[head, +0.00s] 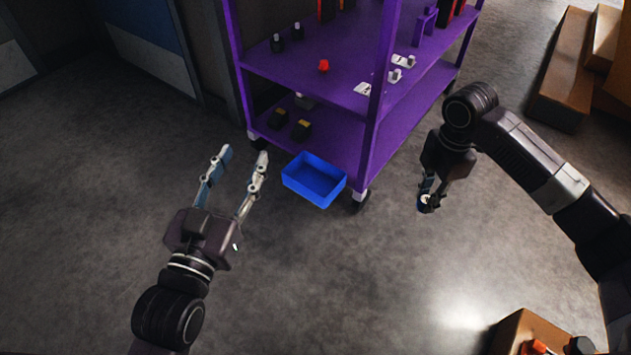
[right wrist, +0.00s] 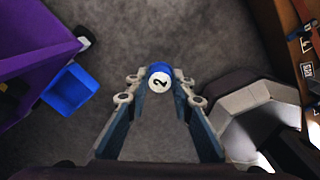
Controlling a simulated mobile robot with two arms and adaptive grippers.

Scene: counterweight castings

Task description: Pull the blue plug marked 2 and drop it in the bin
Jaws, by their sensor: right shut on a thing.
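The blue plug marked 2 (right wrist: 159,79) is between the fingertips of my right gripper (right wrist: 160,82), its white numbered face toward the camera. In the head view my right gripper (head: 428,195) is shut on the plug (head: 424,203), held over open floor. The blue bin (head: 313,181), an open tray, is beside the purple cart's lower front corner, to the left of the plug. It looks empty in the head view. The bin also shows at the left of the right wrist view (right wrist: 70,88). My left gripper (head: 243,154) is open and empty, left of the bin.
The purple wheeled cart (head: 345,135) holds small parts, including a red knob (head: 324,66). A box (head: 525,330) with orange and dark items is at the lower right. Cardboard boxes (head: 562,75) stand at the upper right.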

